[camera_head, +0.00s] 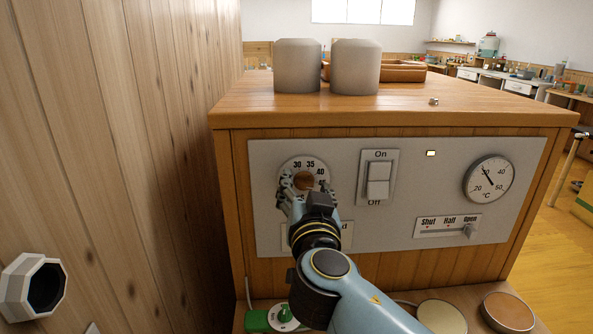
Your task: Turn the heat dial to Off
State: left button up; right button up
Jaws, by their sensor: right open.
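A round dial (304,164) with a brown knob (303,181) is at the left of the grey panel. Its scale shows 30, 35 and 40; the lower part is hidden behind my right gripper. My right gripper (304,186) is open, with its fingers on either side of the knob. I cannot tell whether they touch it. The knob's pointer cannot be made out. A label plate (346,236) below the dial is mostly covered by my right arm. A second small dial with a green knob (285,313) is low down, partly behind my arm. My left gripper is not in view.
The grey panel (400,157) also holds an On/Off switch (379,181), a °C gauge (488,179) and a Shut/Half/Open slider (469,230) set at Open. Two grey jars (298,66) stand on the wooden cabinet (470,102). A wooden wall (130,150) rises close on the left.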

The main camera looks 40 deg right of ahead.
jog(key=shift+w+d, duration=0.2)
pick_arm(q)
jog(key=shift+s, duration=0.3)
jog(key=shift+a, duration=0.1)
pick_arm(e)
jog(key=shift+s, duration=0.1)
jog(key=shift+c, duration=0.4)
jog(key=c, duration=1.1)
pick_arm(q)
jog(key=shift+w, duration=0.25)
pick_arm(e)
jog(key=shift+o, duration=0.2)
